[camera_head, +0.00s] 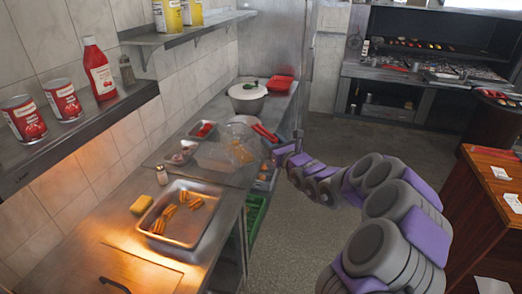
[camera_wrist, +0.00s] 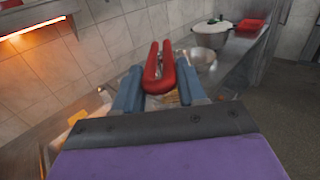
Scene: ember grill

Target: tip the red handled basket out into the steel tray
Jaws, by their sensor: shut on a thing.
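My gripper (camera_head: 284,149) reaches in over the counter's right edge. In the wrist view its two blue fingers (camera_wrist: 158,88) are shut on the red handle (camera_wrist: 160,62) of the basket. In the head view the red handle (camera_head: 265,133) lies to the left of the gripper. The basket's pale mesh body (camera_head: 213,153) is left of the handle, with yellow-orange pieces (camera_head: 241,152) showing in it. I cannot tell whether it touches the counter. The steel tray (camera_head: 203,222) lies nearer on the counter, holding several orange striped pieces (camera_head: 168,212).
A yellow block (camera_head: 141,204) and a shaker (camera_head: 162,174) stand near the tray. A small tray (camera_head: 203,130), a lidded pot (camera_head: 247,97) and a red tray (camera_head: 280,84) are farther back. A shelf (camera_head: 80,122) with cans and a bottle overhangs the left.

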